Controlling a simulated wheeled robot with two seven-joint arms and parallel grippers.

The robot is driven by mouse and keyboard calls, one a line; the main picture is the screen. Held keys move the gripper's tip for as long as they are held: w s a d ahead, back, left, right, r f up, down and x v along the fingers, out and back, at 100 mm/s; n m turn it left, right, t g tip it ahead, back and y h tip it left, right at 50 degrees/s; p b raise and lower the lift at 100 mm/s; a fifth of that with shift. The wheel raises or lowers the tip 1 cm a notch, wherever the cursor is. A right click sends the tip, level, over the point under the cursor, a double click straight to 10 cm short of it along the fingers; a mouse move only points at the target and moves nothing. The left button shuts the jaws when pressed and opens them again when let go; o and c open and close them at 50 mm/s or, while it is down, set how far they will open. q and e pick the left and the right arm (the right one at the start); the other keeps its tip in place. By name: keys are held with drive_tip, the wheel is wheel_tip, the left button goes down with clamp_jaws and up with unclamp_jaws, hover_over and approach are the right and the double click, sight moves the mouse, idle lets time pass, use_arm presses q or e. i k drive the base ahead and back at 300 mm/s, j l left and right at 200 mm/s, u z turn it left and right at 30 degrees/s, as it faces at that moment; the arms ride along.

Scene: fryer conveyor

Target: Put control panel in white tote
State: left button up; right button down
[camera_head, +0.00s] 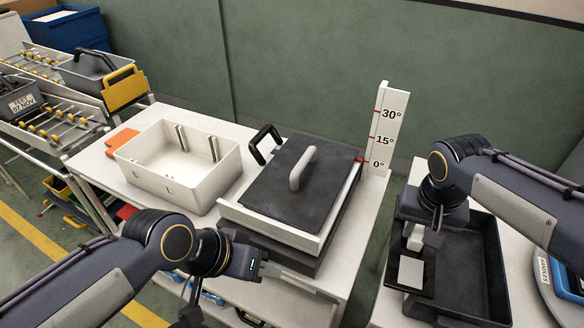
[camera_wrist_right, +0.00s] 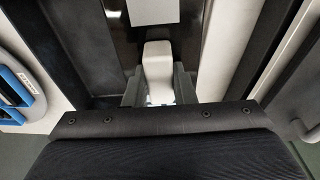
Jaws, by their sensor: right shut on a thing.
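The control panel (camera_head: 411,271) is a dark plate with a pale square and a white grip block, at the left side of a black tray (camera_head: 493,262). My right gripper (camera_head: 418,238) points down and is shut on its white block; the right wrist view shows the block (camera_wrist_right: 157,72) between the fingers (camera_wrist_right: 158,92). I cannot tell whether the panel touches the tray. The empty white tote (camera_head: 165,184) stands on the left table. My left gripper (camera_head: 290,275) is in front of the fryer box, its finger opening unclear.
A fryer box with a dark lid (camera_head: 300,190) and grey handle stands right of the tote, beside an angle gauge (camera_head: 387,130). A gap separates the two tables. A roller conveyor (camera_head: 60,125) with a grey bin is at far left.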

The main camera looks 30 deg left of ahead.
sight(185, 176)
drive_tip(key=k+u, duration=0.1)
drive_tip(key=k, duration=0.5)
drive_tip(key=k+j+u, duration=0.1)
drive_tip(key=k, duration=0.45)
drive_tip(key=j+u, duration=0.1)
drive_tip(key=u, duration=2.15)
drive_tip(key=i+u, duration=0.2)
drive_tip(key=i, duration=0.35)
drive_tip(key=i+l+u, duration=0.2)
drive_tip(key=i, duration=0.35)
drive_tip(key=i+l+u, duration=0.2)
drive_tip(key=i, duration=0.4)
drive_tip(key=i+z, duration=0.3)
drive_tip(key=i, duration=0.25)
drive_tip(key=i+j+z, duration=0.2)
drive_tip(key=i+z, duration=0.15)
drive_tip(key=i, duration=0.2)
drive_tip(key=i+l+z, duration=0.1)
drive_tip(key=z, duration=0.4)
drive_tip(key=i+z, duration=0.3)
drive_tip(key=z, duration=0.15)
drive_tip(key=i+z, duration=0.2)
drive_tip(key=z, duration=0.3)
drive_tip(key=i+j+z, duration=0.1)
drive_tip(key=z, duration=0.35)
drive_tip(key=i+z, duration=0.15)
drive_tip(key=z, duration=0.45)
